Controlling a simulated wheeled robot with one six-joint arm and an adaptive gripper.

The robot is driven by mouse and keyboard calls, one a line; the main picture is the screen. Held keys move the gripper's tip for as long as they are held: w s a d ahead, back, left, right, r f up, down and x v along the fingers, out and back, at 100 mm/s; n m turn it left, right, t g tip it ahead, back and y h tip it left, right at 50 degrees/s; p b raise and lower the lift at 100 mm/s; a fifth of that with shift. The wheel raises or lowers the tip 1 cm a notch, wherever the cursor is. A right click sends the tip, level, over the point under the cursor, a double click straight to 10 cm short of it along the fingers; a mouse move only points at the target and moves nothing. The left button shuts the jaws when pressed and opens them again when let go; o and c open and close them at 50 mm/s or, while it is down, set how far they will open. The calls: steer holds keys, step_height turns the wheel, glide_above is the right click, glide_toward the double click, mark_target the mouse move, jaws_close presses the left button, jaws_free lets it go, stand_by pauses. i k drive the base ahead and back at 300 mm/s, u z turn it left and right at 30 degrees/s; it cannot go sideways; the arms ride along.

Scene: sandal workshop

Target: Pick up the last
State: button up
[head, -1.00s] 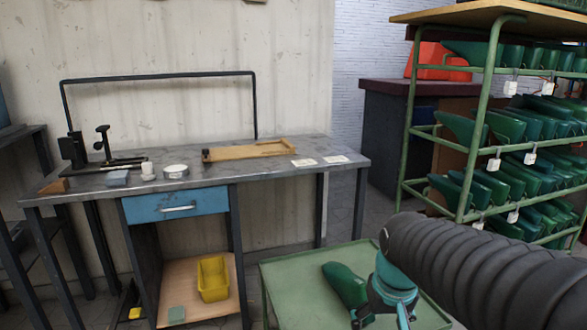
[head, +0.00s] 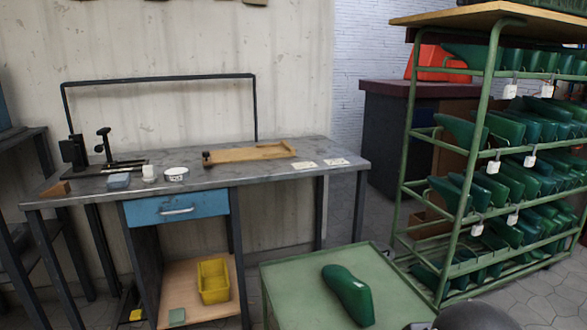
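The last (head: 349,294) is a green, foot-shaped block. It lies on the green table (head: 300,285) at the bottom middle of the head view, with its long side slanting down to the right. Nothing touches it in this view. Only a dark rounded part of my arm shows at the bottom edge, right of the last. My gripper is out of the picture, so its fingers are hidden.
A green rack (head: 480,110) with several rows of green lasts stands at the right. A metal workbench (head: 235,178) with a blue drawer (head: 176,205) stands behind and left. A yellow bin (head: 213,280) sits below it. The green table is clear around the last.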

mark_target(355, 295)
steer(key=z, duration=1.25)
steer(key=k, duration=0.95)
steer(key=u, duration=1.75)
steer(key=i, duration=0.5)
steer(key=z, duration=0.05)
